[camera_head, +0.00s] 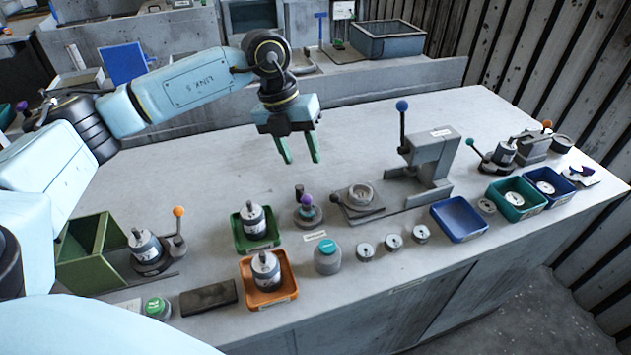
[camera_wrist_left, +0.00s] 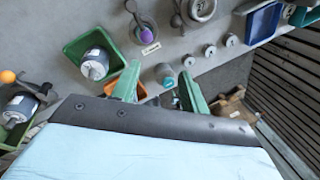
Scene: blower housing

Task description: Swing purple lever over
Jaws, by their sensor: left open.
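The purple lever knob (camera_head: 306,200) sits on a small dark round fixture near the middle of the bench in the head view. A dark upright post stands just behind it. The purple knob also shows in the left wrist view (camera_wrist_left: 146,36), near the top, with a small label beside it. My left gripper (camera_head: 300,160) is open and empty, with green fingers pointing down. It hangs above the bench, behind the purple lever in the head view and apart from it. Its fingers also show in the left wrist view (camera_wrist_left: 160,88). My right gripper is not in view.
A green tray (camera_head: 240,242) and an orange tray (camera_head: 270,298), each holding a motor, stand left of the lever. A teal-topped grey cylinder (camera_head: 327,262) stands in front. A grey press with a blue-knobbed lever (camera_head: 402,106) stands right. The bench behind is clear.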

